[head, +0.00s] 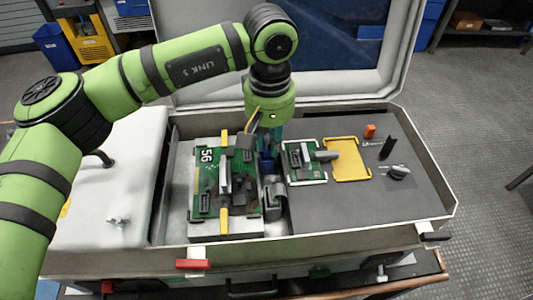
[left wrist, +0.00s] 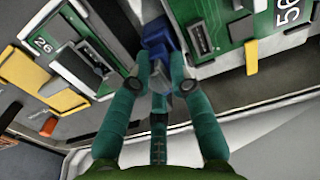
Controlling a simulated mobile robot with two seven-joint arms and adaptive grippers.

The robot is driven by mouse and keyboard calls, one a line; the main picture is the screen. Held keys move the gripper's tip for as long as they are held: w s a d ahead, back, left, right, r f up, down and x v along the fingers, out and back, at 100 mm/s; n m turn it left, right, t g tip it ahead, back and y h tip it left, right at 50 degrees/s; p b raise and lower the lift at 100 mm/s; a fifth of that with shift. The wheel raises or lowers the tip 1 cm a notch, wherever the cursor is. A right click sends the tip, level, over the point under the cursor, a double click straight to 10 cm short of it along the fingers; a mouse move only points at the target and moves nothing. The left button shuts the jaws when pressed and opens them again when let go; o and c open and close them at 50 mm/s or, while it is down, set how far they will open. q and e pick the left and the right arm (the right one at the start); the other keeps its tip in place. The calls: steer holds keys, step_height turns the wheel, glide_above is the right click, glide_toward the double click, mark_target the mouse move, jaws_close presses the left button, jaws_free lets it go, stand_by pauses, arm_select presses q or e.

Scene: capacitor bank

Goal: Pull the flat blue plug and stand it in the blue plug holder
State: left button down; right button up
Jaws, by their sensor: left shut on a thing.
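The blue plug (head: 265,161) shows as a dark blue block below my left gripper, in the gap between the two green boards. It also shows in the left wrist view (left wrist: 156,36) as a blue block between and beyond the teal fingers. My left gripper (head: 267,143) points down from above and is shut on the blue plug; it also shows in the left wrist view (left wrist: 160,62). The fingers hide part of the plug, and I cannot tell whether its lower end is seated. I cannot make out a separate blue plug holder. My right gripper is not in view.
Green board 56 (head: 209,187) with yellow clips stands left of the gripper, a grey cable or connector (head: 275,193) beside it. A smaller green board (head: 295,159), a yellow frame (head: 347,172), an orange piece (head: 370,131) and a grey knob (head: 398,171) lie right. Case walls surround them.

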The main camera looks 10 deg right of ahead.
arm_select(q)
steer(key=shift+f+b, duration=0.5)
steer(key=shift+f, duration=0.1)
steer(key=c, duration=1.1)
jaws_free()
steer(key=shift+s, duration=0.1)
steer(key=shift+o, duration=0.2)
step_height(320, 180, up, 12)
